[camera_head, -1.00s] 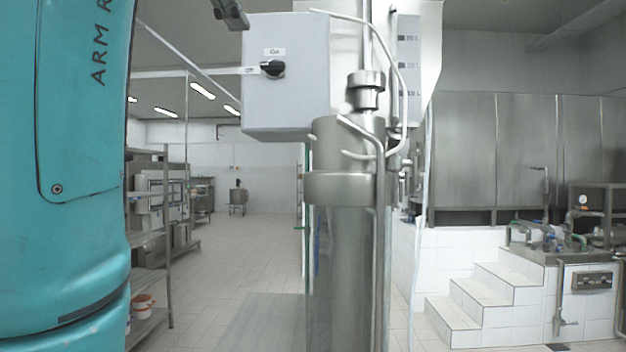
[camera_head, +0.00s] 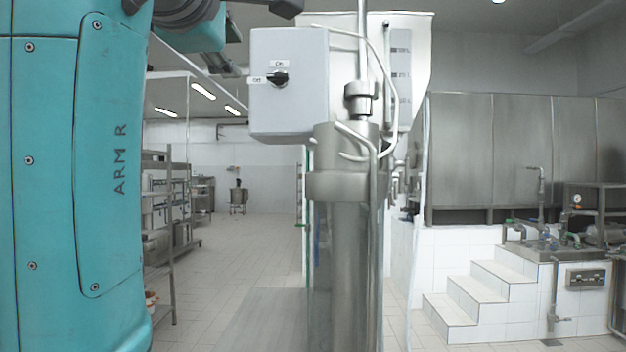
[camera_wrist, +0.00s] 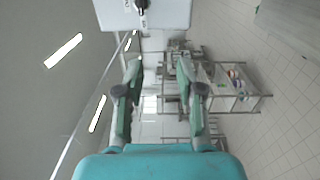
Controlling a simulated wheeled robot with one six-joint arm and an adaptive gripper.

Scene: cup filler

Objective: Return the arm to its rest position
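My gripper (camera_wrist: 158,72) shows in the wrist view with its two teal fingers apart and nothing between them. It points into the open room, and no object touches the fingertips. In the head view, my teal arm fills the left side, with dark and teal arm parts at the top; I cannot make out the fingertips there. The grey switch box (camera_head: 290,110) of the cup filler stands to the right of my arm. Its black knob (camera_head: 278,79) points left toward the Off label. The box also shows at the top of the wrist view (camera_wrist: 165,14).
The filler's steel column (camera_head: 340,250) stands ahead, with pipes and a white hopper (camera_head: 412,55) above. Steel shelving (camera_head: 160,220) is at the left. White steps (camera_head: 475,295) and a sink with taps (camera_head: 550,252) are at the right. The tiled floor between is mostly clear.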

